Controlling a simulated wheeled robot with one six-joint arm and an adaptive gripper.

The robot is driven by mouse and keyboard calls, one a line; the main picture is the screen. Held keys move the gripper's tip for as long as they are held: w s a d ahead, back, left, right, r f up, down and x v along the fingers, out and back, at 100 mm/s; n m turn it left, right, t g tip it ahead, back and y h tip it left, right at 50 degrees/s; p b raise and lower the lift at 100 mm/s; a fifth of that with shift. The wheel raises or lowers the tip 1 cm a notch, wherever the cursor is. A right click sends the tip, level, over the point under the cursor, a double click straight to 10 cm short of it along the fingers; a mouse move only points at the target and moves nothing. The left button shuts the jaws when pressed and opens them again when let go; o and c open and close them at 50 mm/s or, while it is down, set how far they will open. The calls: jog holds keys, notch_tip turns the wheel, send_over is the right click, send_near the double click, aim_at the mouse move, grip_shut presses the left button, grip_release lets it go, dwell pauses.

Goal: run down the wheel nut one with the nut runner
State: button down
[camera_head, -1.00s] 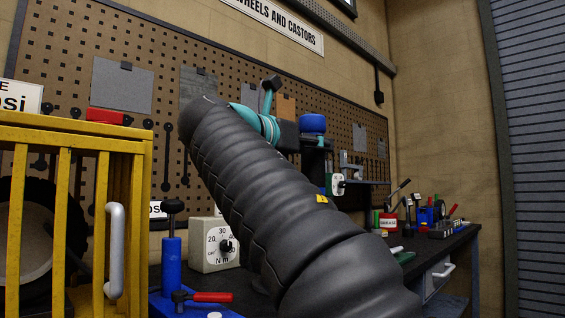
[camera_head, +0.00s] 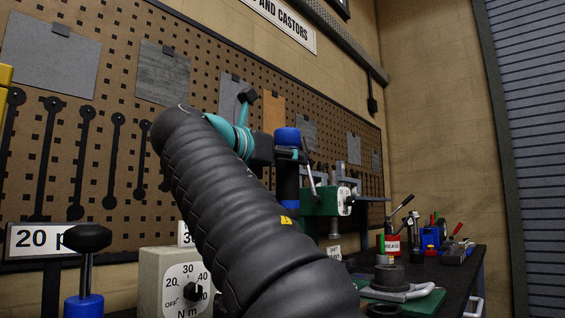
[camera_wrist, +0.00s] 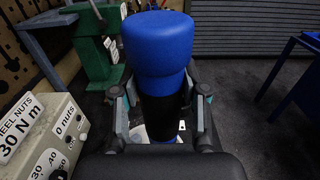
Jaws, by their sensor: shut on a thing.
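My gripper (camera_head: 284,155) is shut on the nut runner, whose blue cap (camera_head: 287,136) and black body (camera_head: 288,184) stand roughly upright between the fingers. In the wrist view, the gripper (camera_wrist: 160,92) clasps the black body (camera_wrist: 160,102) from both sides, below the wide blue cap (camera_wrist: 157,43). I cannot make out wheel nut one.
A dark round hub-like part (camera_head: 389,276) lies on a green base (camera_head: 425,302) at the bench's right. A green machine (camera_head: 320,202) stands behind the nut runner. A black-knobbed blue post (camera_head: 86,300) is at lower left. A blue frame (camera_wrist: 292,85) stands right in the wrist view.

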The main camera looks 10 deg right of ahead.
aim_at(281, 180)
jog(key=shift+s, duration=0.1)
jog(key=shift+f, duration=0.25)
jog(key=shift+f+b, duration=1.7)
jog(key=shift+f, duration=0.8)
jog(key=shift+f+b, duration=0.65)
jog(key=shift+f, duration=0.45)
jog(key=shift+f+p, duration=0.3)
jog(key=shift+f, duration=0.2)
dwell(1.6)
jog(key=shift+r, duration=0.1)
jog(key=shift+r+p, duration=2.15)
jog(key=shift+p, duration=0.05)
jog(key=shift+r, duration=0.85)
jog(key=shift+s, duration=0.1)
